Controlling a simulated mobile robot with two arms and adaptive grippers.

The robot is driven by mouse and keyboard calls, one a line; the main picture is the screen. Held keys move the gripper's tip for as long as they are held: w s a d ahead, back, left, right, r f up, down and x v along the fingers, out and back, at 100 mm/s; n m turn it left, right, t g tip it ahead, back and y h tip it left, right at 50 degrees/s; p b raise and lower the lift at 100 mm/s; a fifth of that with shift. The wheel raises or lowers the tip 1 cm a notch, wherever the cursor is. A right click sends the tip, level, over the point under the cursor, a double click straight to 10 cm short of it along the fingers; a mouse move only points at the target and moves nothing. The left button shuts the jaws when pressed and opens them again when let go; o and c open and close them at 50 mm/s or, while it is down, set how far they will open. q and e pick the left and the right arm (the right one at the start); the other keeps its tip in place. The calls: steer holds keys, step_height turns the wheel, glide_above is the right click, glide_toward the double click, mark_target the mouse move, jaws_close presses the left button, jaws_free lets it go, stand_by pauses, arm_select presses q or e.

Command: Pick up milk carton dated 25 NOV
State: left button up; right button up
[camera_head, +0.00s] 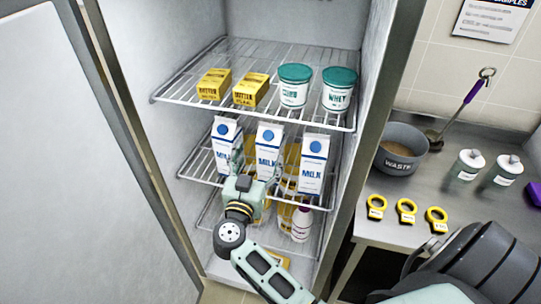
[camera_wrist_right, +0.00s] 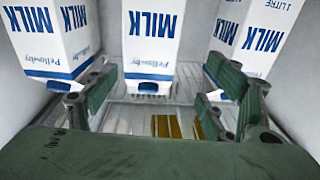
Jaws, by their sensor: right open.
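Three white and blue milk cartons stand in a row on the fridge's middle wire shelf: a left one (camera_head: 226,132), a middle one (camera_head: 268,137) and a right one (camera_head: 314,160). No date is readable on any of them. In the right wrist view the left carton (camera_wrist_right: 48,40), middle carton (camera_wrist_right: 152,38) and right carton (camera_wrist_right: 262,35) appear ahead. My right gripper (camera_head: 252,178) is open and empty in front of the middle carton, near its lower part. Its fingers (camera_wrist_right: 165,88) are spread to either side of that carton. My left gripper is out of view.
The upper shelf (camera_head: 215,57) holds two yellow butter packs (camera_head: 250,90) and two green-lidded tubs (camera_head: 293,88). Bottles (camera_head: 301,222) stand on a lower shelf. The open door (camera_head: 75,150) is left. The counter right holds a waste pot (camera_head: 402,148), yellow rings (camera_head: 407,211) and shakers (camera_head: 468,165).

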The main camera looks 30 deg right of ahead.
mark_target(267, 152)
steer(key=shift+s+d+f+g, duration=0.15)
steer(key=shift+d+f+g, duration=0.15)
steer(key=shift+f+g, duration=0.1)
steer(key=shift+d, duration=0.25)
steer(key=p+x, duration=0.2)
steer(key=x, duration=0.4)
steer(key=shift+d+r, duration=0.15)
steer(key=shift+d, duration=0.2)
steer(key=shift+w+d, duration=0.3)
steer(key=shift+w, duration=0.05)
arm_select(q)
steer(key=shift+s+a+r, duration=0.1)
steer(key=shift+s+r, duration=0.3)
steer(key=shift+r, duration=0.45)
arm_select(e)
steer(key=shift+c, duration=0.2)
jaws_close()
